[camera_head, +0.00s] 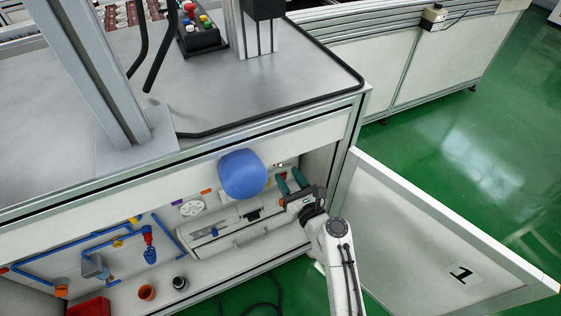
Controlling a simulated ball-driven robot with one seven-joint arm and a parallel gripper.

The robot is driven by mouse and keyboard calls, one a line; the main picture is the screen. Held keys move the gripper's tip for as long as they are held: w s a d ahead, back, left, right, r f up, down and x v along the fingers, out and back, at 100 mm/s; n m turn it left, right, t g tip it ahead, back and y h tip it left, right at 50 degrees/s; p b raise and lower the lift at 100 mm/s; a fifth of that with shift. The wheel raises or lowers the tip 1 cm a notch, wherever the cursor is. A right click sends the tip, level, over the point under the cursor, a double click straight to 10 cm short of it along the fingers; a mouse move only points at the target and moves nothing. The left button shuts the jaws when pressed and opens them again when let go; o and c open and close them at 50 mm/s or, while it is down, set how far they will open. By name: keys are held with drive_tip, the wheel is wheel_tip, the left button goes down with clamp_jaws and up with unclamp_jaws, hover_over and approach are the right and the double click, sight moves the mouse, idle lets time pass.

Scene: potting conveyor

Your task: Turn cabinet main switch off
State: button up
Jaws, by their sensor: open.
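The open cabinet (170,273) under the grey worktop shows its back panel with pipes and fittings. My gripper (289,178) reaches into its right end. Its two green fingers are apart, with nothing visible between them. The fingertips are close to the back panel near small dark and reddish parts (280,165). These are too small and partly covered for me to tell which is the main switch or how it is set. I cannot tell whether the fingers touch anything.
The cabinet door (430,235), marked 1, stands open to the right of my arm. A blue rounded shape (242,174) hides part of the cabinet. A control box with coloured buttons (200,32) stands on the worktop (270,85). Green floor (490,120) is clear at the right.

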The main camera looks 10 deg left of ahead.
drive_tip(key=b+x, duration=0.2)
drive_tip(key=x, duration=0.5)
drive_tip(key=shift+s, duration=0.1)
drive_tip(key=shift+c, duration=0.4)
clamp_jaws()
